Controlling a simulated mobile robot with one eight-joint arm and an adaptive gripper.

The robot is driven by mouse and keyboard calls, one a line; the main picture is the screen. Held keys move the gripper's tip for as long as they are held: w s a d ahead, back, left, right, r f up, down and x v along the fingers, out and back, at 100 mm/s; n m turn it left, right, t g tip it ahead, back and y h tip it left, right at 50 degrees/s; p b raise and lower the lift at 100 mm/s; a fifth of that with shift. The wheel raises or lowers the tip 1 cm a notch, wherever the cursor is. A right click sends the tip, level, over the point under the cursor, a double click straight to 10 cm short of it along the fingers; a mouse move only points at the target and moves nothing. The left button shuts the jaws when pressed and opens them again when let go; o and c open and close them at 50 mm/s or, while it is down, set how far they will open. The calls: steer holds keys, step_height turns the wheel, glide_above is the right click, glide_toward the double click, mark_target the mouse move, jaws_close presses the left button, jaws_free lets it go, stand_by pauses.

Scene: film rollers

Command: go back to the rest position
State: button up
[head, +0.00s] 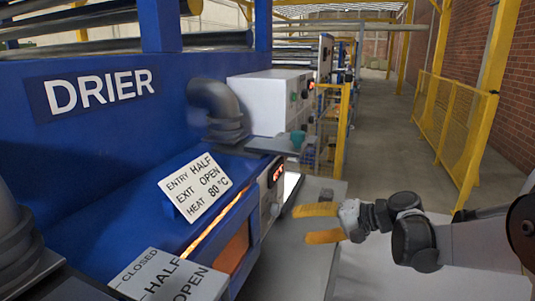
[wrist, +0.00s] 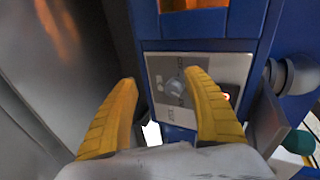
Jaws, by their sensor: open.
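My gripper (head: 320,223) has two yellow fingers and is open and empty. In the head view it is held out from the right, beside the right end of the blue drier (head: 122,195), apart from it. I cannot tell the exact distance to the panel.
A sign (head: 195,186) reads entry half, exit open, heat 80 °C. A closed/half/open plate (head: 172,278) is at the bottom. A white box (head: 270,100) stands behind. A yellow fence (head: 455,125) lines the right, and the aisle floor (head: 395,140) is clear.

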steer(key=s+d+f+n+h, duration=0.1)
steer(key=s+h, duration=0.3)
steer(key=s, duration=0.4)
steer(key=s+d+f+n+h, duration=0.1)
steer(key=s+d+h, duration=0.2)
steer(key=s, duration=0.5)
steer(key=s+d+f+n+t+h, duration=0.1)
steer(key=s+d+h, duration=0.3)
steer(key=s, duration=0.4)
steer(key=shift+s+f+n+h, duration=0.3)
steer(key=shift+s+n, duration=0.1)
steer(key=shift+n, duration=0.2)
